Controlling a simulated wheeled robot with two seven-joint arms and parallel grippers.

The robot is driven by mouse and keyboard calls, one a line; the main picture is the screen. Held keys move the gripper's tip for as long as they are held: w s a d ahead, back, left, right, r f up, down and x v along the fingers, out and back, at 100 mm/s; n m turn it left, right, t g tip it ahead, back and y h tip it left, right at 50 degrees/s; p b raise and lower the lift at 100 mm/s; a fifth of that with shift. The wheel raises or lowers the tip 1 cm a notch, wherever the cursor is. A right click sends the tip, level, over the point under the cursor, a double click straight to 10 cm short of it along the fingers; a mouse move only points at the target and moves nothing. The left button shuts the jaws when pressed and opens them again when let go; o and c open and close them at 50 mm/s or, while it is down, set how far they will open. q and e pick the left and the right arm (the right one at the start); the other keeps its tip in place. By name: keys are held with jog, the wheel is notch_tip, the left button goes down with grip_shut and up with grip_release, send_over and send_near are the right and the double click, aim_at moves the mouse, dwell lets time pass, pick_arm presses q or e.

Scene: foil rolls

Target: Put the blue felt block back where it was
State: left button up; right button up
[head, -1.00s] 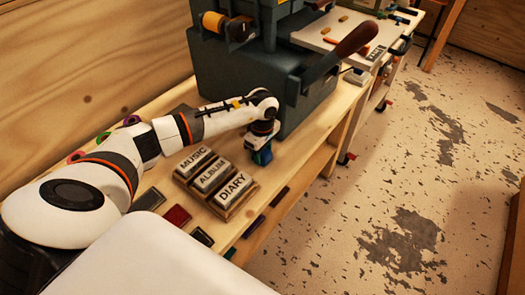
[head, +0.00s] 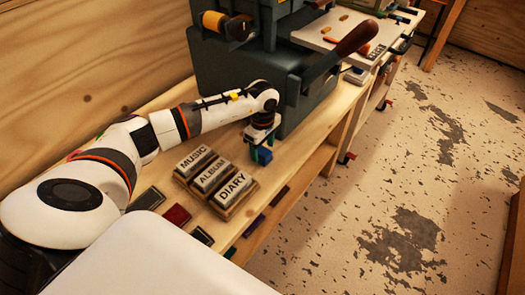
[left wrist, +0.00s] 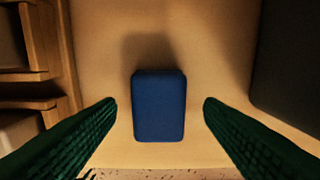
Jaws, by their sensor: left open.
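The blue felt block (left wrist: 159,106) lies on the wooden bench top between the two green fingers of my left gripper (left wrist: 160,115) in the left wrist view. There is a clear gap between the block and each finger. In the head view the block (head: 265,156) shows below my left gripper (head: 257,152), partly hidden by it. The gripper points down at the bench, to the right of the wooden tray with labelled blocks. My right gripper is not in view.
The wooden tray (head: 226,214) holds blocks marked MUSIC, ALBUM and DIARY. A dark press (head: 240,85) with a long lever stands behind my left gripper. Dark red (head: 177,215) and other coloured pieces lie along the bench's near part. The bench's front edge is close to the block.

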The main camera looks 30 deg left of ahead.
aim_at(262, 151)
pick_arm(q)
notch_tip(262, 151, up, 10)
jog(key=shift+b, duration=0.35)
jog(key=shift+s+f, duration=0.1)
jog(key=shift+f, duration=0.05)
